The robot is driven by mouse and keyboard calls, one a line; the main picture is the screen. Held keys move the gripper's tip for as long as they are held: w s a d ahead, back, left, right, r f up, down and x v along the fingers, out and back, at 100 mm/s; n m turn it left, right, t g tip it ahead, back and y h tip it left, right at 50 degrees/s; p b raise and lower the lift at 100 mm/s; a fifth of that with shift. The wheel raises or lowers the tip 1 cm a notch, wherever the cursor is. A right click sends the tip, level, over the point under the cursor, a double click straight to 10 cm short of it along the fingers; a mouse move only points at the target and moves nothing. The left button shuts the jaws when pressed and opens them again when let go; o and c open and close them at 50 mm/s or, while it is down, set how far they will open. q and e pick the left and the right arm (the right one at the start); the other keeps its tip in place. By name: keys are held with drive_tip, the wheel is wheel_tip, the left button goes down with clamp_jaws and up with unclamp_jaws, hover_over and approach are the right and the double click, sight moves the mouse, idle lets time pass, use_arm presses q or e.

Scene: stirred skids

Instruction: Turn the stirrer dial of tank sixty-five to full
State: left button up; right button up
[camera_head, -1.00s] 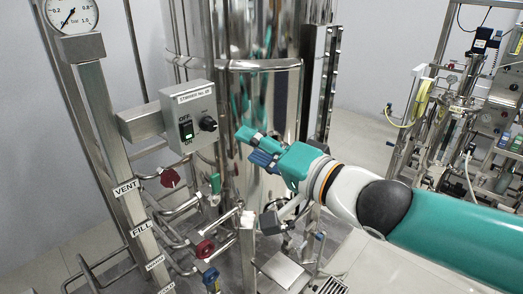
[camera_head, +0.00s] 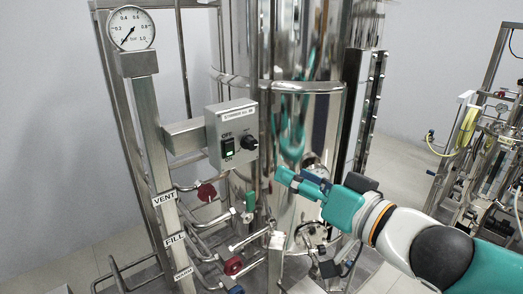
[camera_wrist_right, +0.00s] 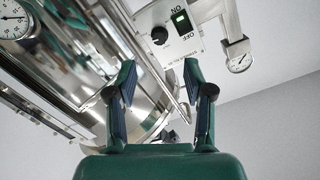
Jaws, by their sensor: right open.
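The stirrer control box (camera_head: 232,134) is a grey box mounted on a bracket in front of the shiny steel tank (camera_head: 290,120). The box label is too small to read surely. In the right wrist view the dial (camera_wrist_right: 159,35) lies beyond the fingertips. My right gripper (camera_head: 288,180) is open and empty, below and to the right of the dial, apart from it. Its spread fingers (camera_wrist_right: 160,78) show in the wrist view. My left gripper is not in view.
Red valve handles (camera_head: 206,192) and pipes lie below the box. A post labelled VENT (camera_head: 164,198) and FILL carries a pressure gauge (camera_head: 131,29) at the left. Another skid (camera_head: 490,150) stands at the far right.

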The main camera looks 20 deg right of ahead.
sight(253, 145)
drive_tip(key=s+d+n, duration=0.1)
drive_tip(key=s+n, duration=0.3)
drive_tip(key=n, duration=0.6)
drive_tip(key=shift+t, duration=0.4)
drive_tip(key=x, duration=0.5)
drive_tip(key=p+x, duration=0.1)
drive_tip(key=x, duration=0.5)
drive_tip(key=p+x, duration=0.1)
drive_tip(key=x, duration=0.4)
drive_tip(key=shift+w+d+r, duration=0.1)
drive_tip(key=shift+w+d, duration=0.25)
drive_tip(key=shift+w, duration=0.05)
drive_tip(key=shift+h, duration=0.4)
